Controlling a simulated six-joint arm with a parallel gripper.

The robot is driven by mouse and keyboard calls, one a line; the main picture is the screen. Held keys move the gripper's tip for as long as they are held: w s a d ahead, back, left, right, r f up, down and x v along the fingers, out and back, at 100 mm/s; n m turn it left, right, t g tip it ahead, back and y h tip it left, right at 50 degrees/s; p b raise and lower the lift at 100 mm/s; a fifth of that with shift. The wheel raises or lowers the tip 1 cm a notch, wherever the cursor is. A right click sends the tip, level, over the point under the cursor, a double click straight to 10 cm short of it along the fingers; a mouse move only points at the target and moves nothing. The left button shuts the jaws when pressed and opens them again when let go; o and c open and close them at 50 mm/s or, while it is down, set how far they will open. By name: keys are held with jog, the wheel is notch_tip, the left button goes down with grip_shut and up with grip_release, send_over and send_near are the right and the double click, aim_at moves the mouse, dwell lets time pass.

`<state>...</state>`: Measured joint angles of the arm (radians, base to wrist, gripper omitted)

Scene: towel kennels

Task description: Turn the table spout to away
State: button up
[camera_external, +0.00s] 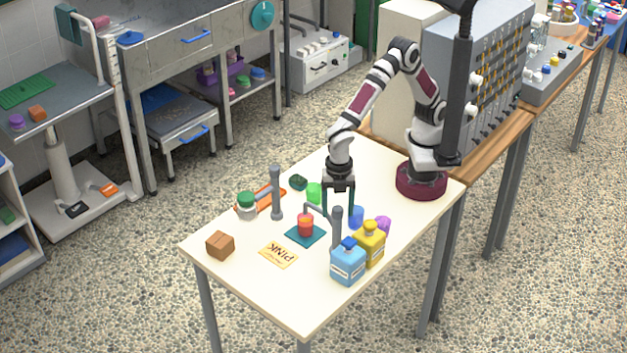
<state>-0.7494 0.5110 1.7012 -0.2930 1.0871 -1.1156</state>
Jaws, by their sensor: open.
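A grey post (337,232) stands on the white table, with a thin grey spout (317,210) that reaches left from it. The spout's end is over or close to a red jar (305,226) on a teal square mat (305,238). A second grey post (276,197) stands further left, with a short arm pointing left towards an orange tray (270,196). My gripper (338,211) points down, open, just behind the front post and spout. Its fingers look empty. I cannot tell whether a finger touches the spout.
A blue cup (356,216), purple item (383,224), green item (314,192), white jar (246,209), brown block (220,245) and yellow card (278,255) are around. The front table corner is clear.

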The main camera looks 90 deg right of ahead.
jog(key=shift+c, duration=0.2)
grip_shut()
dwell(1.1)
